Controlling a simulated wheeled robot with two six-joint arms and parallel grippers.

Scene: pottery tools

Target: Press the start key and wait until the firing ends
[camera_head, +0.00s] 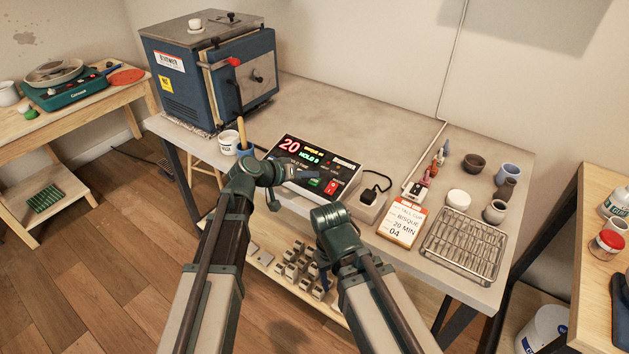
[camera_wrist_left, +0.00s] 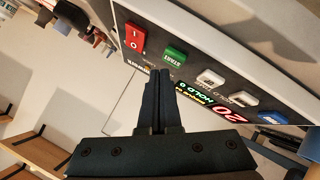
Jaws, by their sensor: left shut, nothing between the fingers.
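The controller box (camera_head: 318,160) lies on the grey bench with its panel facing up. Its display shows a red 20, with a small yellow line and green HOLD text beside it. The green start key (camera_head: 314,183) sits beside a red switch (camera_head: 331,187); both also show in the left wrist view, as the start key (camera_wrist_left: 175,56) and the red switch (camera_wrist_left: 135,38). My left gripper (camera_wrist_left: 160,73) is shut and empty, its tips close to the green key; contact cannot be told. The blue kiln (camera_head: 215,75) stands at the back left, its door closed. My right gripper is hidden.
A firing card (camera_head: 402,225) reading bisque, 20 min, 04 lies right of a plug socket (camera_head: 368,205). A wire rack (camera_head: 464,245) and several small pots stand further right.

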